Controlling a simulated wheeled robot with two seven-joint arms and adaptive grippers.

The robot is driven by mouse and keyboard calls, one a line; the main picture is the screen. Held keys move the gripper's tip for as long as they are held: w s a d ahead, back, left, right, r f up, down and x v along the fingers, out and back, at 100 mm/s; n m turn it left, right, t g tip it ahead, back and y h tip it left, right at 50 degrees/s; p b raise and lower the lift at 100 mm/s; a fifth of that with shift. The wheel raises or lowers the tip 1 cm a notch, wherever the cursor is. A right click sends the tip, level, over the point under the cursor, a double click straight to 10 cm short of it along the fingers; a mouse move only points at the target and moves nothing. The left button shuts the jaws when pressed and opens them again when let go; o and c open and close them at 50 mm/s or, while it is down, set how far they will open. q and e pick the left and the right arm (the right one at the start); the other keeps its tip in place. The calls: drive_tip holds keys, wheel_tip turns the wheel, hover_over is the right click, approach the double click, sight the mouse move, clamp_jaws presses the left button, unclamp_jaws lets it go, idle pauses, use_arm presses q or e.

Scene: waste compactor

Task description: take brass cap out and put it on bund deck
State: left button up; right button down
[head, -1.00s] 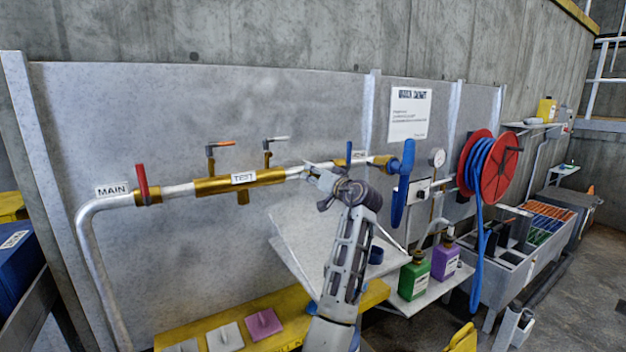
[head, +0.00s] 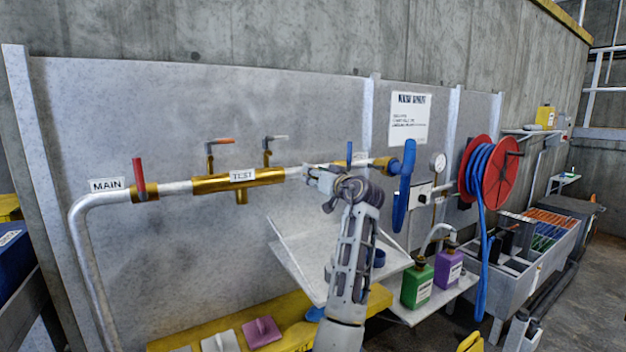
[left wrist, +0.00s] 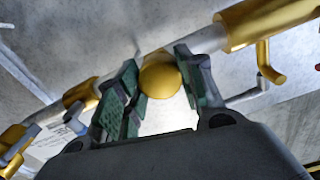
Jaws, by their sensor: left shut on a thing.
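My left gripper (head: 311,173) is at the horizontal pipe on the wall panel, right of the TEST brass section. In the left wrist view its green-padded fingers (left wrist: 160,88) are shut on a round brass cap (left wrist: 160,76), one finger on each side. The silver pipe shows directly behind the cap; I cannot tell whether they touch. In the head view the gripper hides the cap. No label marks a bund deck. A yellow ledge (head: 185,337) runs along the panel's foot, and a pale shelf (head: 440,300) is at right. My right gripper is out of view.
A tilted grey tray (head: 300,260) lies below the gripper, partly behind my arm. A blue lever (head: 403,190) hangs close on the right. Green (head: 416,285) and purple (head: 448,265) bottles stand on the shelf. A pink pad (head: 262,332) sits on the ledge.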

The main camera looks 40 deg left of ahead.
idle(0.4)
use_arm(q)
drive_tip(key=n+b, duration=0.5)
idle(0.8)
drive_tip(key=shift+b, duration=0.3)
drive_tip(key=n+b, duration=0.4)
drive_tip(key=n, duration=0.1)
idle(0.6)
